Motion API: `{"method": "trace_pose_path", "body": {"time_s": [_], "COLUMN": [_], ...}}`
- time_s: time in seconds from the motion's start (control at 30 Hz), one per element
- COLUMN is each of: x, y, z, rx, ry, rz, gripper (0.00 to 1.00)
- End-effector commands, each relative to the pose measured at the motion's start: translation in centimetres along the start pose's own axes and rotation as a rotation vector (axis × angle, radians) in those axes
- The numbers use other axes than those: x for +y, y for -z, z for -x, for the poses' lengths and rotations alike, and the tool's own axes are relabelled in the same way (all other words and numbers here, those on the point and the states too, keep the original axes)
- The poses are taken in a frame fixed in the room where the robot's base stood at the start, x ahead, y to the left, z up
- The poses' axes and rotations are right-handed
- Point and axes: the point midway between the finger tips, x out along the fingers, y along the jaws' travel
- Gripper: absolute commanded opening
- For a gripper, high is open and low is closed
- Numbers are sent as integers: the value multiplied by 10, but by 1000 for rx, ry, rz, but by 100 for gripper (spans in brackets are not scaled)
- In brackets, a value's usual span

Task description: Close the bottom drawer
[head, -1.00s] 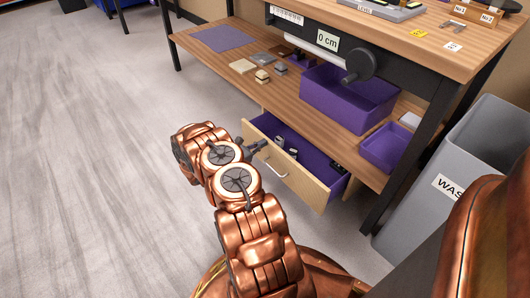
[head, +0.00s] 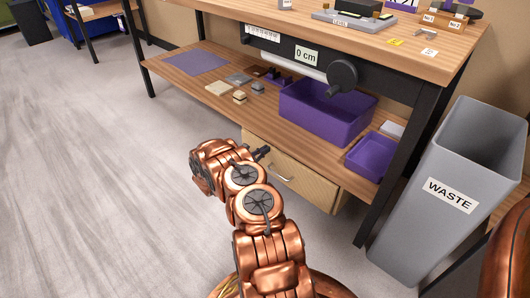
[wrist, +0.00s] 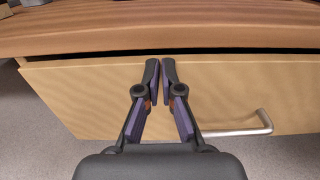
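The bottom drawer (head: 310,186) has a light wood front and hangs under the lower shelf of the workbench. In the head view its front sits close under the shelf edge and its inside is hidden. In the wrist view the drawer front (wrist: 235,90) fills the middle, with a thin dark gap between its top edge and the shelf. Its metal handle (wrist: 240,128) is right of my gripper. My gripper (wrist: 161,64) has its fingertips together with nothing between them, at the drawer front left of the handle. It shows partly in the head view (head: 262,152).
The lower shelf (head: 205,95) above the drawer holds a large purple bin (head: 325,115), a smaller purple tray (head: 370,158) and several small blocks. A grey waste bin (head: 440,215) stands at the right by the table leg. The floor at left is clear.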

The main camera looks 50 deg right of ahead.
Motion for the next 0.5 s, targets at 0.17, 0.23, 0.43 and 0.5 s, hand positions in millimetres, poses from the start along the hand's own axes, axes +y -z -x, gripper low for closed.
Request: {"method": "trace_pose_path", "body": {"time_s": [0.17,0.23,0.43,0.5], "x": [-5,-6,-4,-1], "y": [-2,-3,-3,-4], "z": [-9,-9,9,24], "rx": [-3,-3,-3,-3], "ry": [12,14,9,1], "rz": [-5,-6,-4,-4], "gripper": [0,0,0,0]}}
